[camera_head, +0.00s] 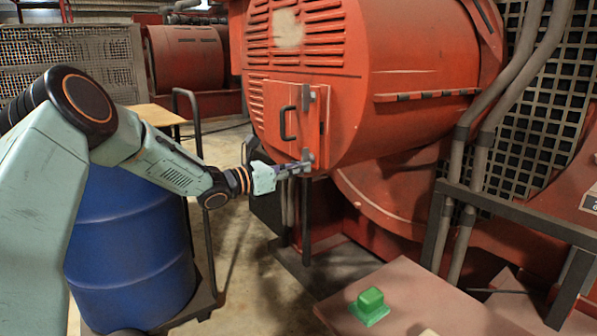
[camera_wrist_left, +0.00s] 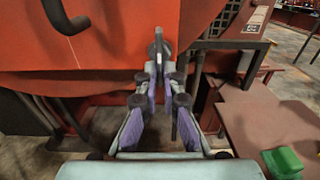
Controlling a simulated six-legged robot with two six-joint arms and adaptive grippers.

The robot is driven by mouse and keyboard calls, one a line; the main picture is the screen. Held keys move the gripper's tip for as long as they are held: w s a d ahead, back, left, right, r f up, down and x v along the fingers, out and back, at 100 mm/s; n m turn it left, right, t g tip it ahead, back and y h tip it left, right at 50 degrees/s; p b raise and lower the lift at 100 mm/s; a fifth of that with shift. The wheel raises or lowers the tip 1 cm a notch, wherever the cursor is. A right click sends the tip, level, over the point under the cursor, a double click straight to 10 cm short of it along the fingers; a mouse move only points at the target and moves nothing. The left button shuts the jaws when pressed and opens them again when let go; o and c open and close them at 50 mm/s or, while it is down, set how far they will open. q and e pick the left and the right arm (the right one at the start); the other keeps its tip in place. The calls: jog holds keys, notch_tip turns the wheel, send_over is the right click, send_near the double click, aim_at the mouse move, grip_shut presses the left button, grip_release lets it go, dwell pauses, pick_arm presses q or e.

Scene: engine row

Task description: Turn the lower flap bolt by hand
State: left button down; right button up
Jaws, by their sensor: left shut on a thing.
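The orange engine housing carries a small square flap (camera_head: 284,122) with a dark handle (camera_head: 287,123). An upper bolt (camera_head: 307,95) shows at the flap's right edge. The lower flap bolt (camera_head: 308,156) is at the flap's lower right corner. My left gripper (camera_head: 300,168) reaches it from the left and is shut on it. In the left wrist view, the two fingers of my left gripper (camera_wrist_left: 160,75) close around the grey bolt (camera_wrist_left: 158,45), whose top stands out above the fingertips. The fingers hide its lower part. My right gripper is in neither view.
A blue barrel (camera_head: 130,245) stands under my left arm. A reddish table (camera_head: 430,305) with a green block (camera_head: 370,302) is at the lower right. Thick pipes (camera_head: 490,120) and a dark metal frame (camera_head: 520,212) stand at the right. Floor is clear between barrel and table.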

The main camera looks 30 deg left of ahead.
pick_arm(q)
jog(key=shift+r, duration=0.1)
dwell(0.4)
jog(key=c, duration=1.5)
grip_release()
jog(key=shift+s, duration=0.1)
jog(key=v, duration=0.7)
jog(key=shift+s, duration=0.15)
jog(key=shift+a, duration=0.1)
